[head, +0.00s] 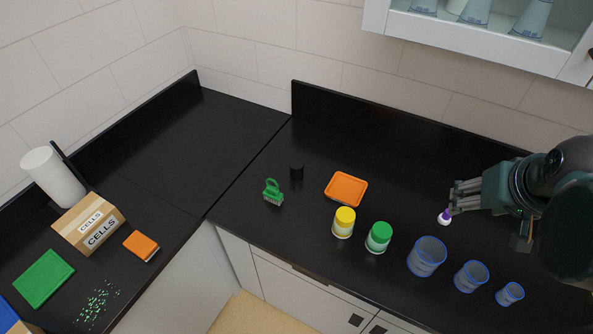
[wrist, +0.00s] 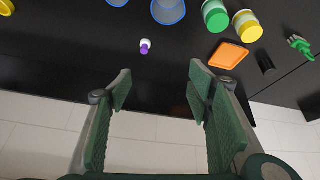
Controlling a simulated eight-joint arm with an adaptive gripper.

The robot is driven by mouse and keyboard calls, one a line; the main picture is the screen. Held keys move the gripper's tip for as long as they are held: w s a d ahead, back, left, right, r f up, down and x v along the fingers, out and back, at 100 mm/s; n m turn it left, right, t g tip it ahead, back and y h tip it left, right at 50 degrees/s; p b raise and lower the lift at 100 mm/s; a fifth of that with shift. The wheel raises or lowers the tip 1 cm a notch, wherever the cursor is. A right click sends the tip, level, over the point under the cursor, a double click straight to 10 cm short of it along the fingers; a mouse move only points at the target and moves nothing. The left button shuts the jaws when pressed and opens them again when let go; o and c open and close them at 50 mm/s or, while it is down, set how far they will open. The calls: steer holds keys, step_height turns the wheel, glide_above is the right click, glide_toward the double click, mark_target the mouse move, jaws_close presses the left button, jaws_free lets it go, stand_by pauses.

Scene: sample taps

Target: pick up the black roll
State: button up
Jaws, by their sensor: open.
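The black roll (head: 297,171) is a small dark cylinder standing on the black counter, left of the orange tray, in the head view. In the wrist view the black roll (wrist: 265,62) shows at the right, beside the orange tray. My gripper (head: 453,196) is at the far right of the head view, well away from the roll. In the wrist view my gripper (wrist: 160,82) has its two green-padded fingers apart with nothing between them.
The orange tray (head: 346,189), a green brush (head: 273,192), a yellow-lidded jar (head: 344,222) and a green-lidded jar (head: 379,237) stand around the roll. Blue-rimmed beakers (head: 427,257) line the front edge. A small purple-and-white item (head: 444,217) lies near my gripper. A black backsplash (head: 390,110) runs behind.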

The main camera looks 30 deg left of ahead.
steer(key=w+a+n+g, duration=0.2)
steer(key=w+a+n, duration=0.1)
steer(key=w+a, duration=0.75)
steer(key=n+g, duration=0.4)
steer(key=n, duration=0.4)
glide_above(296, 163)
steer(key=shift+h, duration=0.4)
steer(key=f, duration=2.4)
steer(key=shift+d+f, duration=0.15)
steer(key=shift+d, duration=0.05)
steer(key=shift+s+a+f, duration=0.1)
steer(key=shift+a+f, duration=0.1)
steer(key=shift+a, duration=0.05)
steer(key=shift+f, duration=1.3)
steer(key=shift+d+f+p, duration=0.15)
steer(key=shift+f+p, duration=0.25)
steer(key=shift+f, duration=2.2)
